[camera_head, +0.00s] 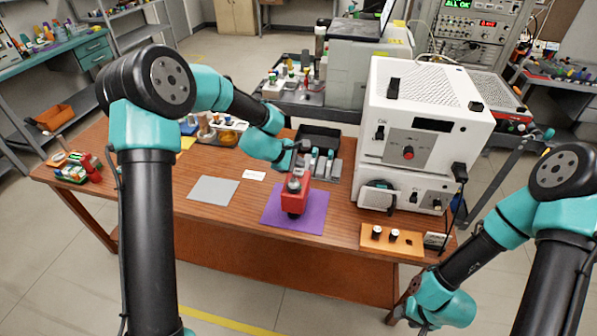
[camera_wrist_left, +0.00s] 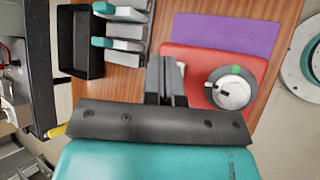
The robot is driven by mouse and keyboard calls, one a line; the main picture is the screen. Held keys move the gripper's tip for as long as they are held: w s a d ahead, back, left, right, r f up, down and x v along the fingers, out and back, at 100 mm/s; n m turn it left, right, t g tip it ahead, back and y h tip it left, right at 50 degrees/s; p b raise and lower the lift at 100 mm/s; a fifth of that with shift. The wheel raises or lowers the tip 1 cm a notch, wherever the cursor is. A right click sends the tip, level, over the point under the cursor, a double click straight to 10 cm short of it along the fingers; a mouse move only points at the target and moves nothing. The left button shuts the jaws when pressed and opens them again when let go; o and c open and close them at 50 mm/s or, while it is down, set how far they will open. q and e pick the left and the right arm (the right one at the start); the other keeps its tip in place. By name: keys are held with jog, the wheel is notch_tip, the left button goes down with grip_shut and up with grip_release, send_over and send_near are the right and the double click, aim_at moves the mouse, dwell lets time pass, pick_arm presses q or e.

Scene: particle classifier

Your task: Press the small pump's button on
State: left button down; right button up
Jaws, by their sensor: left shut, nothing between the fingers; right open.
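A red device (camera_head: 296,198) with a round grey top stands on a purple mat (camera_head: 272,212). In the left wrist view, the red device (camera_wrist_left: 200,70) carries a white and grey round dial (camera_wrist_left: 232,90) with a small green mark; I cannot tell if this device is the pump. My left gripper (camera_head: 302,152) is shut and empty, close behind the device's top. In the left wrist view, its fingers (camera_wrist_left: 167,72) overlap the red body beside the dial; contact cannot be told. My right gripper (camera_head: 396,314) is open, low at the table's front right, partly hidden.
A white instrument (camera_head: 425,120) with a red knob stands at the right, above a lower white unit (camera_head: 408,196) with a round front part. A black tray (camera_head: 318,138) is behind the mat. A grey pad (camera_head: 213,190) lies left.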

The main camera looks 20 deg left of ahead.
aim_at(298, 173)
pick_arm(q)
jog(key=shift+r, duration=0.15)
jog(key=shift+r, duration=2.4)
jog(key=shift+f, duration=0.1)
